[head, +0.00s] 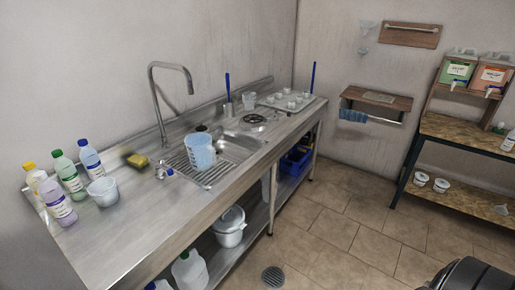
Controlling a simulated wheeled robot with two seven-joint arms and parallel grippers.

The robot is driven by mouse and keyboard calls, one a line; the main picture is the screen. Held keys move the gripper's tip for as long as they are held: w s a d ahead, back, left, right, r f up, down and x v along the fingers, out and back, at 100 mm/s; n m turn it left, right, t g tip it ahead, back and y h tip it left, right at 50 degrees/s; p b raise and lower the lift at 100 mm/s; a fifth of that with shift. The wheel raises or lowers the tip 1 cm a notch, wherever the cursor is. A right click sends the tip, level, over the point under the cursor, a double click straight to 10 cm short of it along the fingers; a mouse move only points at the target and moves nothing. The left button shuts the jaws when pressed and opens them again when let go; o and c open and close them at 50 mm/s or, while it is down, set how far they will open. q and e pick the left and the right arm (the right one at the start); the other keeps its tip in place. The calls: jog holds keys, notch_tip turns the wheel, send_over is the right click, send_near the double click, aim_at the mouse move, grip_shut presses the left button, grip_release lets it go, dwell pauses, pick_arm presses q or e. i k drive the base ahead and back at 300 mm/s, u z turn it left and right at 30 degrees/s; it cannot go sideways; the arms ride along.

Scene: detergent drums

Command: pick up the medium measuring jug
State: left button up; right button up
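Several translucent jug-like vessels stand on the steel counter (110,235). A tall bluish jug (200,155) with markings stands upright on the ribbed drainer (205,178) beside the sink basin (240,147). A low whitish vessel (103,191) stands at the near left, beside the bottles. A smaller pale vessel (249,101) stands farther back near the tray. I cannot tell by size which one is the medium measuring jug. Neither of my grippers is in view.
Bottles, including a green one (67,174), crowd the counter's left end. A tall tap (155,105) rises behind the drainer. A yellow sponge (138,161) lies nearby. A wooden shelf unit (455,135) stands right. The tiled floor between is mostly clear.

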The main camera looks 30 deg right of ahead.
aim_at(202, 154)
jog(key=z, duration=1)
jog(key=k, duration=0.6)
jog(key=z, duration=0.9)
jog(key=i, duration=2.25)
jog(key=u, duration=1.65)
jog(key=i, duration=0.65)
jog(key=u, duration=0.6)
